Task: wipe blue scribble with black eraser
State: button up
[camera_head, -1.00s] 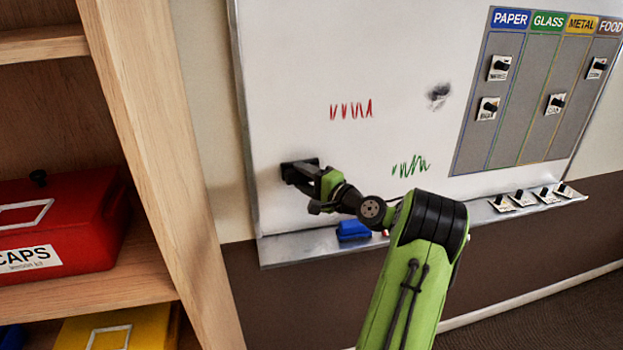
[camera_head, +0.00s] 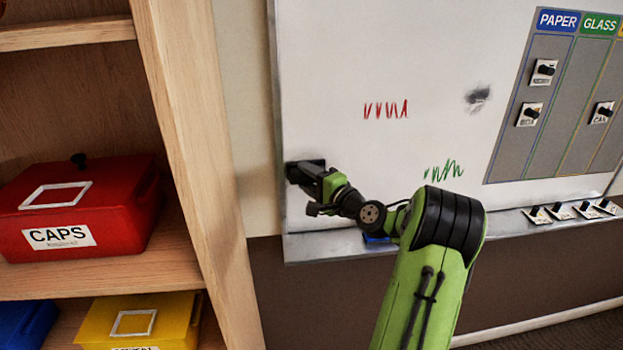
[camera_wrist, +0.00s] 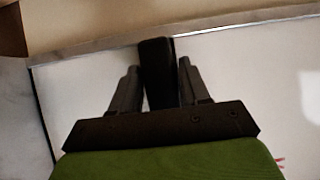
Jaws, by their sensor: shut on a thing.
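The black eraser (camera_head: 311,163) is at the left edge of the whiteboard (camera_head: 400,50), up against its surface as far as I can tell. It also shows as a dark block in the wrist view (camera_wrist: 157,72). My gripper (camera_head: 304,178) is shut on it; in the wrist view its two fingers (camera_wrist: 158,80) stand on either side of the block. No blue scribble shows in either view; my gripper and arm hide part of the lower left board. A red scribble (camera_head: 386,110) and a green scribble (camera_head: 443,170) are to the right of my gripper.
A dark smudge (camera_head: 478,97) is on the upper board. A blue object (camera_head: 376,239) on the tray ledge (camera_head: 330,246) is mostly behind my arm. A wooden shelf (camera_head: 190,120) with a red CAPS box (camera_head: 120,210) stands close on the left. Sorting columns (camera_head: 535,110) are at right.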

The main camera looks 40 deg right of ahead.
jog(key=s+a+b, duration=0.1)
jog(key=s, duration=0.1)
jog(key=s+a+b, duration=0.2)
jog(key=s, duration=0.1)
jog(key=shift+a, duration=0.2)
jog(key=shift+s+a+b, duration=0.8)
jog(key=shift+s, duration=0.35)
jog(key=shift+a, duration=0.1)
